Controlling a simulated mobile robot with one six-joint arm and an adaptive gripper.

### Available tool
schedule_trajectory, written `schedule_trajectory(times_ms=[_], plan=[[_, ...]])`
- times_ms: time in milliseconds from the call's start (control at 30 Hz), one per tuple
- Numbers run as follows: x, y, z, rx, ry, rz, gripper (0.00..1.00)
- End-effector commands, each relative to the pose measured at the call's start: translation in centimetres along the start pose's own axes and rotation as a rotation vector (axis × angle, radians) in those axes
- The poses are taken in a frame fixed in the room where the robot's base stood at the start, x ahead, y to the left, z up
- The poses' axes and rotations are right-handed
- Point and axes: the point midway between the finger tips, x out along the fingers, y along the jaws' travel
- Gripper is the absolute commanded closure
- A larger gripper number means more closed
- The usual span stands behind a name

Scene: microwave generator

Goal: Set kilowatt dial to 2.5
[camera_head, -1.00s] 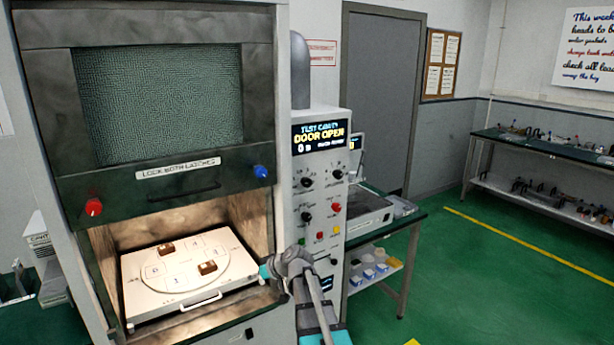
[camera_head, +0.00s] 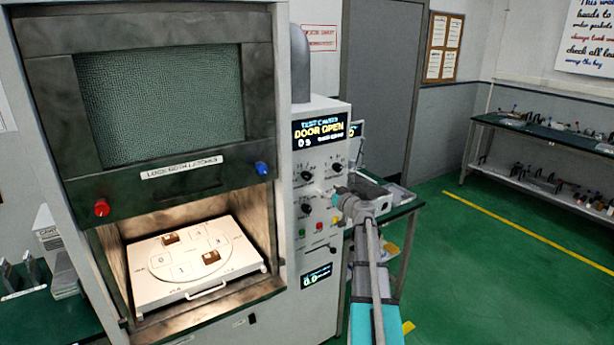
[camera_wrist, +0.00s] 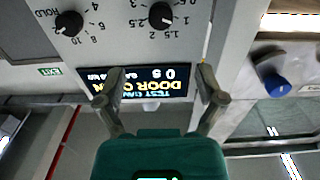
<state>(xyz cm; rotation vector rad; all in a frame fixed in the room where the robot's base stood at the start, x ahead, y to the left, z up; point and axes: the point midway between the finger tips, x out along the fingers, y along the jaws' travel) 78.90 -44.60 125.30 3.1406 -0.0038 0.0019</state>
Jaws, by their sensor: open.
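The kilowatt dial is probably the black knob (camera_wrist: 161,15) at the top of the wrist view, which appears upside down. Marks around it include 1, 1.5, 2, 2.5 and 3; its pointer setting is too small to read surely. In the head view it seems to be the upper left knob (camera_head: 307,175) on the control panel. My gripper (camera_head: 340,193) is in front of the panel, to the right of and below that knob. In the wrist view my gripper (camera_wrist: 160,75) has its fingers spread, with nothing between them, framing the display. It is apart from the dial.
A second knob (camera_wrist: 69,22) with HOLD, 4, 6, 8 and 10 sits beside it. The display (camera_head: 319,131) reads DOOR OPEN. The open chamber holds a white tray (camera_head: 150,292). Blue (camera_head: 262,168) and red (camera_head: 101,208) latch knobs are left. A bench (camera_head: 395,212) stands right.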

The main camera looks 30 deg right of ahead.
Motion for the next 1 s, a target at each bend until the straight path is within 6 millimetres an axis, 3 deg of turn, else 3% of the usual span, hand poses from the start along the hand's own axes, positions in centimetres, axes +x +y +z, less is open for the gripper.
schedule_trajectory(times_ms=[267,467,1000], plan=[[0.3,-0.1,0.0,0.001,-0.001,-0.002,0.12],[1.5,0.0,0.0,0.001,-0.001,-0.003,0.12],[9.3,0.0,0.1,0.001,-0.001,-0.004,0.12]])
